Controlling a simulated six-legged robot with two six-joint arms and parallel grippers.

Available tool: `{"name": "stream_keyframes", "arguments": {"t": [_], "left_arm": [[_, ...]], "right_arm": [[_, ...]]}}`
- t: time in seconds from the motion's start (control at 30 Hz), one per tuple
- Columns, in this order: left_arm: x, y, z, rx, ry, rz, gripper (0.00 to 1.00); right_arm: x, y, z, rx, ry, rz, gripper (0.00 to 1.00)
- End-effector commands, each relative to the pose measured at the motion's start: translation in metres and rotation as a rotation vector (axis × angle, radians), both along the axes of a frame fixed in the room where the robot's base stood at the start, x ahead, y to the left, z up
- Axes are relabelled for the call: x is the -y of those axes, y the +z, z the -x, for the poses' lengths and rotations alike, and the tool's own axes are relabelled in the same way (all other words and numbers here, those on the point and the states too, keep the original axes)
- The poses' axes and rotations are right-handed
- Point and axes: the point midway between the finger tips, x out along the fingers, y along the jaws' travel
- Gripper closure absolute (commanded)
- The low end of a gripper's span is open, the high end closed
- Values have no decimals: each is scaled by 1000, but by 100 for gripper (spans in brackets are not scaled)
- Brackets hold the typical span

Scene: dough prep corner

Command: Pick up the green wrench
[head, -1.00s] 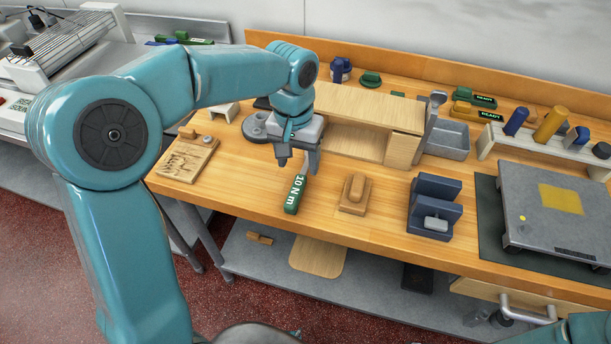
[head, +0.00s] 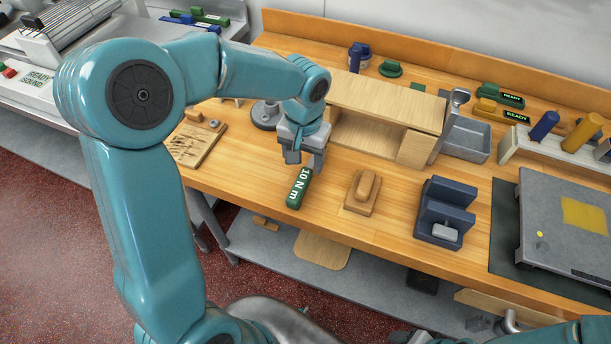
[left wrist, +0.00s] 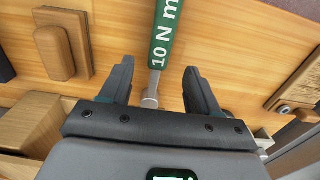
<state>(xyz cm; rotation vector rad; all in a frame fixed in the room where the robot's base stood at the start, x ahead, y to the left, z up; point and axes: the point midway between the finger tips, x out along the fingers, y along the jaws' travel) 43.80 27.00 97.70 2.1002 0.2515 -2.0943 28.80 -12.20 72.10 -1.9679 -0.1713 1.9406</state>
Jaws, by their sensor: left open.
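The green wrench (head: 299,188) lies on the wooden bench, its handle marked "10 N m" pointing toward the front edge. In the left wrist view the green handle (left wrist: 162,38) runs to a metal shaft that lies between the two jaws. My left gripper (head: 304,163) is open, close above the metal end of the wrench, with one jaw on each side of it in the wrist view (left wrist: 160,82). In the head view the gripper hides the wrench's metal end. I cannot tell whether the jaws touch it.
A wooden block on a base (head: 364,190) and a dark blue holder (head: 444,212) stand right of the wrench. A wooden shelf box (head: 386,101) is behind the gripper. A carved board (head: 192,144) lies to the left. The bench between these is clear.

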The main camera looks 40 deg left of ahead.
Motion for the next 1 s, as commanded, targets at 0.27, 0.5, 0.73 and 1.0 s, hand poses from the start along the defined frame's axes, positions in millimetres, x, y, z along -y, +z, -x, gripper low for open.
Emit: {"name": "stream_keyframes", "arguments": {"t": [0.27, 0.5, 0.73, 1.0], "left_arm": [[3, -30, 2, -5, -1, 0, 38], [4, -57, 0, 0, 0, 0, 38], [4, -57, 0, 1, 0, 0, 48], [3, -57, 0, 1, 0, 0, 100]], "right_arm": [[0, 7, 0, 0, 0, 0, 44], [0, 8, 0, 0, 0, 0, 44], [0, 8, 0, 0, 0, 0, 44], [0, 8, 0, 0, 0, 0, 44]]}}
